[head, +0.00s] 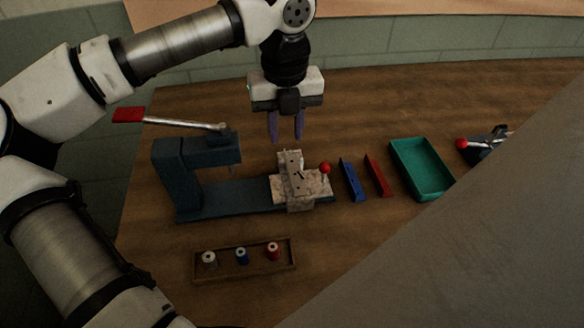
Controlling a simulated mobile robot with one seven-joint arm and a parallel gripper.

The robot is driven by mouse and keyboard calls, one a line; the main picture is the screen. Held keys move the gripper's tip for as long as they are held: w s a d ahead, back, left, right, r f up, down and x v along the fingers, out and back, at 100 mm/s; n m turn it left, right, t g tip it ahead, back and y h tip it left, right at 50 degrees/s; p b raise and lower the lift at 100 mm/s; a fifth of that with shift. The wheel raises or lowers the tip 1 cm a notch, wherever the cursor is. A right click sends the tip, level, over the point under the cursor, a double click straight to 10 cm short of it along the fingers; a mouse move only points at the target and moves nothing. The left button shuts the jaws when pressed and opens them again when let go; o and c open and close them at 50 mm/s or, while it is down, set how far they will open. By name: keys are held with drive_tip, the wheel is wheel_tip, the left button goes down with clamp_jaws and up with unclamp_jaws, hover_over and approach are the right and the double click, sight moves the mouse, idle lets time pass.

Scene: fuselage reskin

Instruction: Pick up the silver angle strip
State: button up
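A pale grey strip with small dark holes (295,170) lies across the mottled light block on the press base; it looks like the silver angle strip, though its angled profile is hard to make out. My gripper (286,138) points down above and behind this strip in the head view. Its two purple fingers are apart with nothing between them. A blue angle strip (352,181) and a red angle strip (377,176) lie side by side on the table, right of the block.
A blue-grey lever press (190,160) with a red-handled lever stands left. A red ball knob (325,168) rises beside the block. A teal tray (421,169) is empty. A wooden rack (244,270) holds three spools in front. A red-knobbed tool (487,145) lies far right. A grey surface hides the lower right.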

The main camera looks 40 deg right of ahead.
sight(288, 166)
wheel_tip(288, 166, down, 3)
drive_tip(key=shift+f, duration=0.1)
drive_tip(key=shift+s+f+p, duration=0.2)
drive_tip(key=shift+f+p, duration=0.35)
drive_tip(key=shift+f, duration=0.8)
drive_tip(key=shift+s+f+p, duration=0.15)
drive_tip(key=shift+f+p, duration=0.4)
drive_tip(key=shift+f, duration=0.75)
clamp_jaws()
